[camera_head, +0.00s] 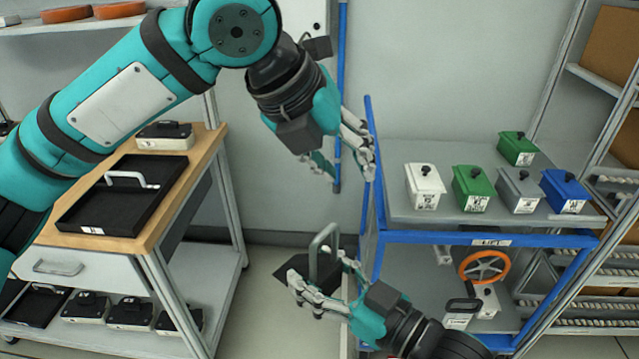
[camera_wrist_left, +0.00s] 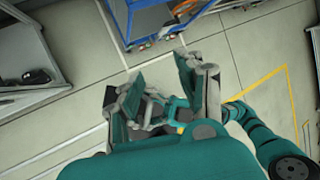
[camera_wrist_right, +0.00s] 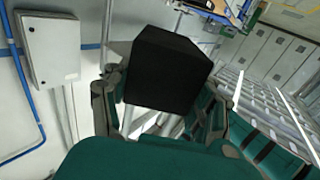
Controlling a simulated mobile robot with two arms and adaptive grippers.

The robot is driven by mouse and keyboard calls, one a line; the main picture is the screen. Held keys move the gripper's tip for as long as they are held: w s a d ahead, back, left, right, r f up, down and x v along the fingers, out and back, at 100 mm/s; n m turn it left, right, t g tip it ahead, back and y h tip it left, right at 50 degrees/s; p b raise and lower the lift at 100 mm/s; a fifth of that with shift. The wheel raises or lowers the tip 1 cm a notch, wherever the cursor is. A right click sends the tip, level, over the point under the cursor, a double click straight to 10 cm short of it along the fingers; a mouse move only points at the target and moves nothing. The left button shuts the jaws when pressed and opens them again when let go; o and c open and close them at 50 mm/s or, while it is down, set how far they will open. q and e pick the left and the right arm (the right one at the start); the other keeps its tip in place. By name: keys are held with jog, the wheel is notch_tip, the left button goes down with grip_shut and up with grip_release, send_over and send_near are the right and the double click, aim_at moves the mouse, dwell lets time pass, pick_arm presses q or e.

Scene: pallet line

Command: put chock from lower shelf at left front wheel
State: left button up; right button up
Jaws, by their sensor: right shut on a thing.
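A black chock (camera_head: 293,266) with a grey loop handle is held in my right gripper (camera_head: 322,279), left of the blue-framed cart (camera_head: 480,236). In the right wrist view the chock (camera_wrist_right: 168,72) is a dark block between the fingers. My left gripper (camera_head: 348,166) is open and empty, above the right one and beside the cart's left blue post. Its spread fingers (camera_wrist_left: 160,88) also show in the left wrist view, with floor beyond. The cart's left front wheel cannot be made out clearly.
Several lidded boxes (camera_head: 472,188) stand on the cart's top. Its lower shelf (camera_head: 408,262) carries an orange handwheel (camera_head: 483,266) and a labelled box with a handle. A wooden-topped bench (camera_head: 196,165) with a black tray (camera_head: 75,217) stands at left. Floor between bench and cart is clear.

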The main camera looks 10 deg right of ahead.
aim_at(333, 227)
pick_arm(q)
jog(key=s+a+m+y, duration=0.3)
jog(key=s+a+m, duration=0.1)
jog(key=s+m, duration=0.15)
jog(key=shift+n+t, duration=0.35)
jog(key=shift+t, duration=0.05)
jog(key=x, duration=1)
jog(key=shift+s+d+f, duration=0.2)
jog(key=shift+s+f, duration=0.05)
jog(key=shift+f, duration=0.1)
grip_shut()
pick_arm(e)
jog(key=o, duration=1.4)
jog(key=shift+o, duration=0.2)
jog(key=shift+f, duration=0.1)
